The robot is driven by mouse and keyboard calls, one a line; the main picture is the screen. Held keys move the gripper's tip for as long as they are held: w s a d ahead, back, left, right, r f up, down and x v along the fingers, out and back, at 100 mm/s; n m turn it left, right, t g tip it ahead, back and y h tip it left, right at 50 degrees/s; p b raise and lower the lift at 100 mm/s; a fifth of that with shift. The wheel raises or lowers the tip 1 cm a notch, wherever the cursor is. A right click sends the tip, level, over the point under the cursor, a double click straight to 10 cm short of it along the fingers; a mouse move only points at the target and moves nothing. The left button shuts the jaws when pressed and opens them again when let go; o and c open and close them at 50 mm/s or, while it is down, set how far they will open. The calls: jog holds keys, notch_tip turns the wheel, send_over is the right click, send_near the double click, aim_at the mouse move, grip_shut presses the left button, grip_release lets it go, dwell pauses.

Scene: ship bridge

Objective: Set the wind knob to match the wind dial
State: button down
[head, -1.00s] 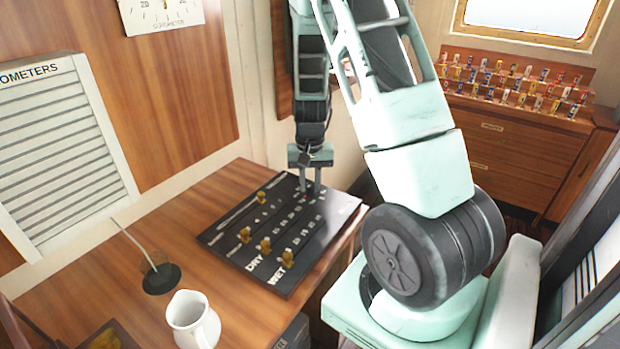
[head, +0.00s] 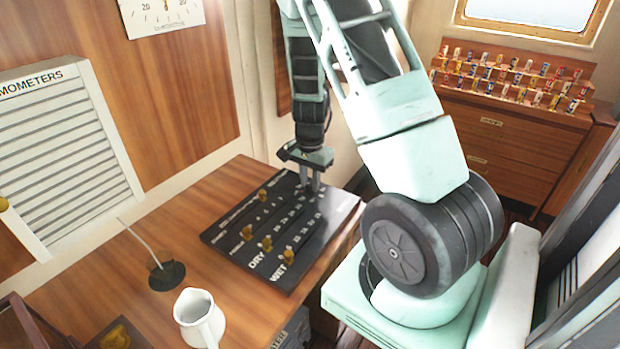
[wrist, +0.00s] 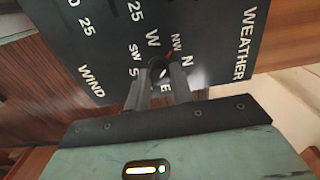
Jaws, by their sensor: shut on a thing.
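My gripper (head: 311,186) reaches down onto the far right part of a black instrument panel (head: 225,238) lying on the wooden desk. In the wrist view my gripper (wrist: 164,74) is shut on a small dark knob (wrist: 157,64), the wind knob. Compass letters N, NW, W, SW, S and E stand around it, and the word WIND is printed on the panel (wrist: 105,60). In the head view the knob is hidden by the fingers. I cannot identify a wind dial.
Several brass knobs, one of them here (head: 267,243), stand on the panel's left and near parts. A white jug (head: 197,318) and a dark round base with a thin rod (head: 166,275) are on the desk. A white clinometer (head: 160,14) hangs on the wall.

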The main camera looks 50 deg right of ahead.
aim_at(309, 183)
dwell(0.4)
jog(key=c, duration=1.2)
grip_release()
notch_tip(309, 183, up, 18)
jog(key=shift+f, duration=0.25)
jog(key=shift+a, duration=0.1)
